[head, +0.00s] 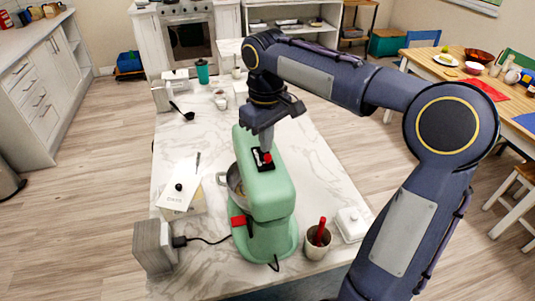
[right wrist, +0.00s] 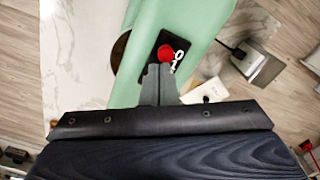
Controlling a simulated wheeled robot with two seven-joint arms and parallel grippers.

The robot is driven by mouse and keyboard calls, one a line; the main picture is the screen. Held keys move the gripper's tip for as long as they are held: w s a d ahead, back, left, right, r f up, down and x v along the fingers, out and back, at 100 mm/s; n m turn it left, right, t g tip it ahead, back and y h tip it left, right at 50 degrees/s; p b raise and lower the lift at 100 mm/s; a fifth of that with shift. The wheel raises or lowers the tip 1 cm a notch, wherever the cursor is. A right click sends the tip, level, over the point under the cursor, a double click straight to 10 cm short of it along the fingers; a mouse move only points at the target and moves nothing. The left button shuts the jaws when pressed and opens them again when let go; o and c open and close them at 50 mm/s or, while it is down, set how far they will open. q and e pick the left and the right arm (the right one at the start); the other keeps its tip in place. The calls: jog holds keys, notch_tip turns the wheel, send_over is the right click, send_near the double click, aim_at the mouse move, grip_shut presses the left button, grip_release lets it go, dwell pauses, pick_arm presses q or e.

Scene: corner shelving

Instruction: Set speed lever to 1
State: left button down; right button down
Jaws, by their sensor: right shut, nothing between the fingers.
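The green stand mixer (head: 270,190) stands on the marble counter. On top of its head is a black plate with a red-knobbed speed lever (head: 267,158). In the right wrist view the red lever knob (right wrist: 165,53) sits on the black plate (right wrist: 152,45), with white marks beside it that are too small to read surely. My right gripper (head: 265,146) is shut and empty, pointing down at the lever. In the right wrist view its fingertips (right wrist: 159,70) are right beside the knob; whether they touch it I cannot tell. My left gripper is not in view.
A metal bowl (head: 234,183) sits under the mixer head. A cup with a red handle (head: 317,242), a white butter dish (head: 352,223), a white box (head: 180,192) and a grey block (head: 153,247) stand around the mixer. The counter beyond has a black ladle (head: 184,112).

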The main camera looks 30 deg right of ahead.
jog(key=shift+s, duration=0.15)
jog(key=shift+s+a, duration=0.1)
jog(key=shift+s, duration=0.15)
notch_tip(320, 180, up, 5)
jog(key=p, duration=0.5)
dwell(0.4)
jog(key=s+a+f+m+t+y+b, duration=0.2)
jog(key=s+f, duration=0.3)
jog(key=s, duration=0.5)
jog(key=s+a+f+m+t+y+b, duration=0.1)
jog(key=s+a+f+m+t, duration=0.2)
jog(key=s+f, duration=0.3)
jog(key=s, duration=0.4)
jog(key=shift+s+f+t+y+b, duration=0.15)
jog(key=shift+s+t+y+b, duration=0.15)
jog(key=shift+y+b, duration=0.1)
